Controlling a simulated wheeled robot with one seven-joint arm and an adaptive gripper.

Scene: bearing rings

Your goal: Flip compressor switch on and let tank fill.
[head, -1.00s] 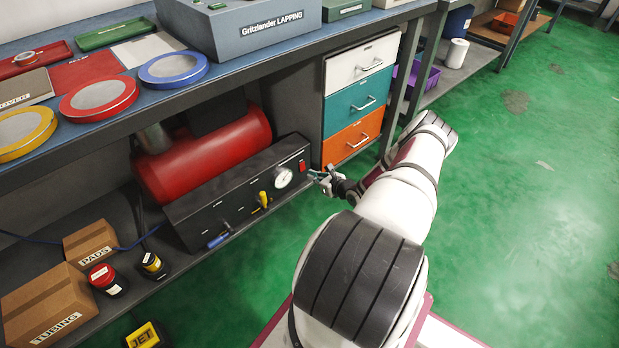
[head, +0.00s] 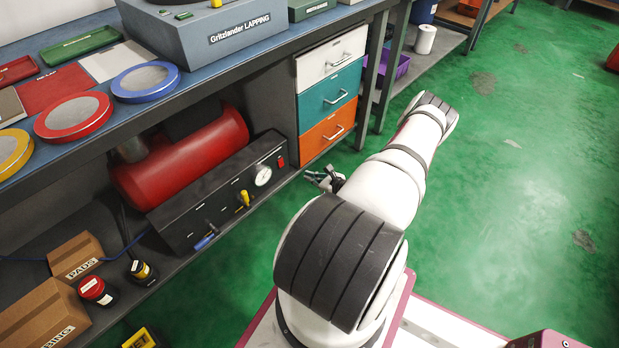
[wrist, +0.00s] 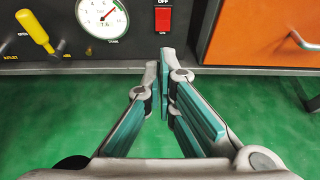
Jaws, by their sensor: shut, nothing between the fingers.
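The black compressor panel (head: 215,195) sits on the low shelf under the bench, in front of the red tank (head: 182,160). Its red rocker switch (head: 281,160) is at the right end; it also shows in the wrist view (wrist: 163,19), with "OFF" printed above it. Which side is pressed I cannot tell. The round tank gauge (wrist: 104,17) is left of the switch, with small digits that look like 7.6. My gripper (head: 318,178) is shut and empty, apart from the panel. In the wrist view its fingertips (wrist: 164,62) appear just below the switch.
A yellow-handled valve (wrist: 36,30) and a blue-handled valve (head: 206,240) stick out from the panel. The drawer unit with an orange drawer (head: 326,132) stands close on the right. Boxes and jars (head: 95,287) are on the shelf to the left. Green floor to the right is open.

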